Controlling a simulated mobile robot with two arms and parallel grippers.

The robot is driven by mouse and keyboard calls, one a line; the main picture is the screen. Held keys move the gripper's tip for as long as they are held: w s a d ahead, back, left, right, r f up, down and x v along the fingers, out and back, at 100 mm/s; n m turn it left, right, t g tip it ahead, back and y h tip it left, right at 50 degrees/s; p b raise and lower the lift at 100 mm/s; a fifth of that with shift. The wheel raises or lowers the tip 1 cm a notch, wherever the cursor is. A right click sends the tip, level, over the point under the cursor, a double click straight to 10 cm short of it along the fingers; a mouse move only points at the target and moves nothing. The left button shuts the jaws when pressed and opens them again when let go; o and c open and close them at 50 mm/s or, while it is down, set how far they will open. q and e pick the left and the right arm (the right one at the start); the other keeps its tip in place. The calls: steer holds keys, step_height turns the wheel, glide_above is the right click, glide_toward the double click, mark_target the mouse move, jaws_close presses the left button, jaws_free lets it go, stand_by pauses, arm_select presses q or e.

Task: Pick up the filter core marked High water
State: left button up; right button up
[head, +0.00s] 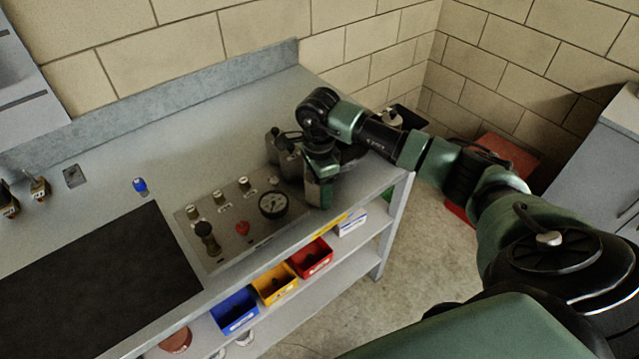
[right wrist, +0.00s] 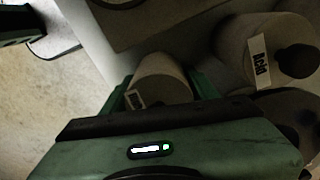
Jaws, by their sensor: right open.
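My right gripper (head: 318,184) points down at the right end of the grey workbench, beside grey filter cores (head: 285,152) that it partly hides. In the right wrist view its open green fingers (right wrist: 162,84) stand on either side of a pale cylindrical core (right wrist: 163,75). That core has a small white label, too dark and angled to read. Whether the fingers touch it I cannot tell. Another core (right wrist: 235,50), labelled ACID, stands to the right of it. I cannot read "High water" on any core. My left gripper is out of view.
Blue (head: 236,311), yellow (head: 275,285) and red (head: 311,257) bins sit on the shelf below. The bench (head: 190,150) is clear behind the panel.

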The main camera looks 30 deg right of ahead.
steer(key=shift+s+r, duration=0.1)
steer(key=shift+r, duration=0.1)
steer(key=c, duration=0.3)
jaws_close()
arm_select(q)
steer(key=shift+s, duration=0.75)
